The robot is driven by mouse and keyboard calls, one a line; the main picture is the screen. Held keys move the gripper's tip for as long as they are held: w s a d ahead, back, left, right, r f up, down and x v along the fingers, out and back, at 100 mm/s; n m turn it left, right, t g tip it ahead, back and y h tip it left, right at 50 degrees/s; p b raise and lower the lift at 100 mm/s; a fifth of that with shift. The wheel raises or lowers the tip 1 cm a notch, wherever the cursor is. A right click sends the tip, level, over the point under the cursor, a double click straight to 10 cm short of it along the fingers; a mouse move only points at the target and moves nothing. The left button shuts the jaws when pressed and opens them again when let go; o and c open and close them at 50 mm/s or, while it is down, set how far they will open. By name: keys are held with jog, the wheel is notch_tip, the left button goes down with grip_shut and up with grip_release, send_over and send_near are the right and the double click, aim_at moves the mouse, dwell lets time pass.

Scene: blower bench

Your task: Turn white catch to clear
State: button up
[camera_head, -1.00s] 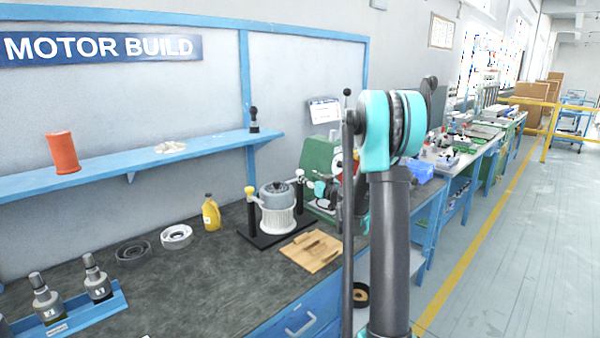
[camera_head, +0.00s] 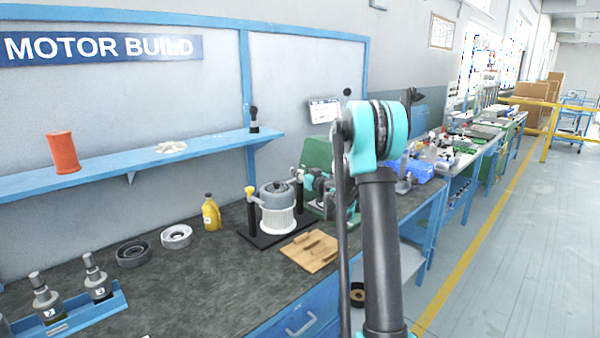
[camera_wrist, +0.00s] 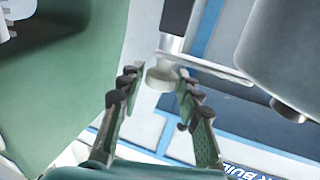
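The white catch (camera_wrist: 161,77) shows in the wrist view as a pale, rounded piece between and slightly beyond my fingertips. My gripper (camera_wrist: 157,84) is open around it, with a gap on the left; I cannot tell whether the right finger touches. In the head view, my gripper (camera_head: 308,178) is at the right black post of the motor fixture (camera_head: 268,238) and hides the catch. The motor (camera_head: 278,213), with a white ribbed lower housing, stands between the two posts. A yellow catch (camera_head: 250,190) tops the left post.
A wooden board (camera_head: 310,252) lies in front of the fixture. A yellow bottle (camera_head: 211,213) and two rings (camera_head: 176,237) are to its left. A green machine (camera_head: 318,157) stands close behind my gripper.

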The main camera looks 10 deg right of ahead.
grip_shut()
jog(key=shift+a+m+h, duration=0.1)
jog(key=shift+m+h, duration=0.2)
jog(key=shift+h, duration=0.1)
jog(key=m+t+h, duration=0.1)
jog(key=m+h, duration=0.1)
jog(key=h, duration=0.1)
jog(key=shift+a+h, duration=0.1)
jog(key=shift+h, duration=0.3)
jog(key=shift+m+h, duration=2.4)
jog(key=shift+h, duration=1)
jog(key=shift+d+g, duration=0.2)
jog(key=shift+g, duration=0.1)
jog(key=shift+o, duration=2.4)
grip_release()
